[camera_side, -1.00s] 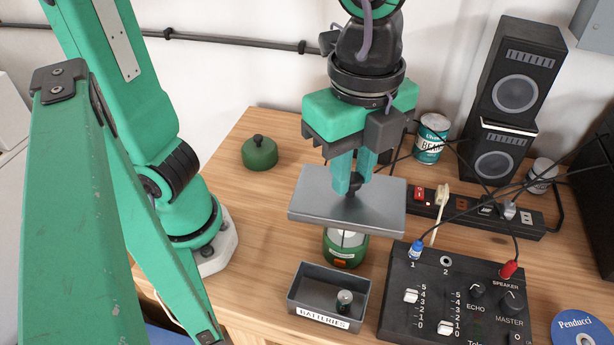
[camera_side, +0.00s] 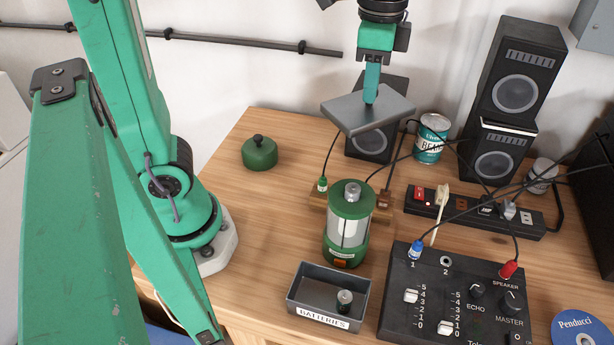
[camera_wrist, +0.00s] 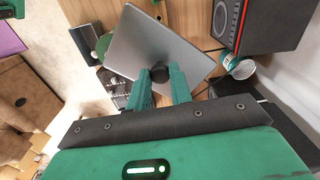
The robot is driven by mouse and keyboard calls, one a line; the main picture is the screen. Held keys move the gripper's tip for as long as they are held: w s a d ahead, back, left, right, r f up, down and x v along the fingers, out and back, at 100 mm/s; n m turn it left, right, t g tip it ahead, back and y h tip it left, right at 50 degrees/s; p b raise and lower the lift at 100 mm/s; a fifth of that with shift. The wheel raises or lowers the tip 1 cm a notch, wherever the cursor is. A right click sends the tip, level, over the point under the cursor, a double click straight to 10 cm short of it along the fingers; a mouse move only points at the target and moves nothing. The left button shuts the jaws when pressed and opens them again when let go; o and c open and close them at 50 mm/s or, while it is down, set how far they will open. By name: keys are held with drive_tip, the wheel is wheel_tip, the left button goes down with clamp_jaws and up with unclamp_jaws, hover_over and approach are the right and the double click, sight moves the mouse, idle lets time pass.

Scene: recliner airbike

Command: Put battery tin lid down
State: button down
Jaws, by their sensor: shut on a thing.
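The battery tin lid (camera_side: 352,112) is a flat grey metal plate with a dark knob. My gripper (camera_side: 370,98) is shut on its knob and holds it in the air, slightly tilted in the picture, in front of the small speaker at the back. In the wrist view the lid (camera_wrist: 135,50) lies under my gripper (camera_wrist: 160,76), with the knob between the fingertips. The open battery tin (camera_side: 302,284), labelled BATTERIES, stands at the front with one battery (camera_side: 344,300) inside.
A green lantern (camera_side: 347,225) with a battery on top stands behind the tin. A green cap (camera_side: 259,152) lies at the left. A bean can (camera_side: 430,138), power strip (camera_side: 480,210) and mixer (camera_side: 445,295) are at the right. Wood left of the lantern is clear.

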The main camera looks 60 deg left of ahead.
drive_tip(key=w+a+n, duration=0.2)
drive_tip(key=a+n, duration=0.7)
drive_tip(key=a, duration=1.4)
wheel_tip(320, 180, down, 16)
drive_tip(key=shift+s+a, duration=0.1)
drive_tip(key=shift+f, duration=4.95)
drive_tip(key=shift+f, duration=0.1)
drive_tip(key=c, duration=1.3)
unclamp_jaws()
drive_tip(key=shift+o, duration=0.2)
